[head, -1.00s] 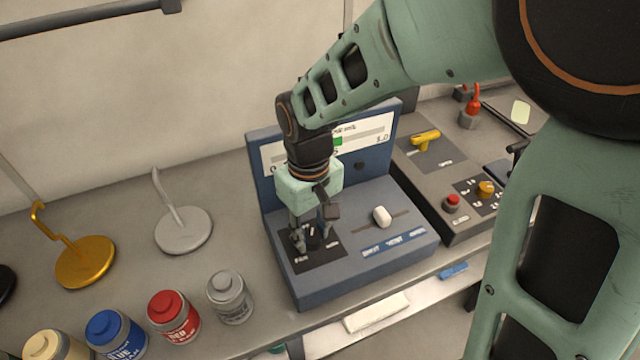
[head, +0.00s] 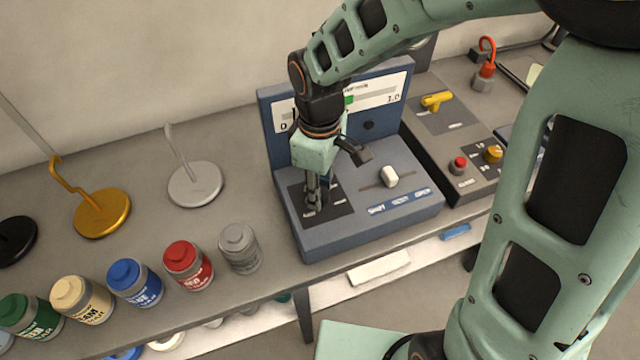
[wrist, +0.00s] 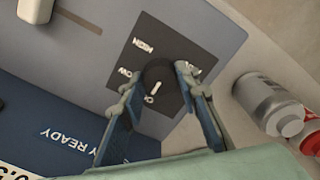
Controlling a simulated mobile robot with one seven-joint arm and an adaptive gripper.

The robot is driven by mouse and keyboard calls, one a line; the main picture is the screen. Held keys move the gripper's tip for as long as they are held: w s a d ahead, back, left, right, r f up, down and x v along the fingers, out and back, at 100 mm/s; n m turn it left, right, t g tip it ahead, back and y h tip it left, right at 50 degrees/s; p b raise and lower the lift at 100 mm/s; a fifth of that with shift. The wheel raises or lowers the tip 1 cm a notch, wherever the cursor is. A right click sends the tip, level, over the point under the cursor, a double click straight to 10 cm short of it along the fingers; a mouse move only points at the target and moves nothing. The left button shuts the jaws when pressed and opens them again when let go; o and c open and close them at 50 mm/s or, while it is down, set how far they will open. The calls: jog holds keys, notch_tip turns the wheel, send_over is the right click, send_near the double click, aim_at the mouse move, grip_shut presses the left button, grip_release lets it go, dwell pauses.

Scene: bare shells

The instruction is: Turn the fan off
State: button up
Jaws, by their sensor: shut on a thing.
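The fan control is a round black knob (wrist: 158,72) with a white pointer line, on a dark square panel (wrist: 140,60) of the blue console (head: 370,225). Labels that look like HIGH and LOW are printed around it. The pointer line aims at a partly hidden label starting with O, near the bottom in the wrist view. My gripper (wrist: 156,80) is shut on the knob, one fingertip on each side. In the head view my gripper (head: 313,207) points down at the panel and hides most of the knob.
A white slider (head: 389,176) sits right of the panel. A grey console with a yellow lever (head: 437,100) and red button (head: 458,165) is further right. A grey can (head: 240,248) and several coloured cans stand left, with hooked stands behind them.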

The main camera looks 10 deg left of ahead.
dwell(0.3)
jog(key=o, duration=1.2)
jog(key=shift+c, duration=0.2)
jog(key=shift+r, duration=0.1)
notch_tip(320, 180, up, 12)
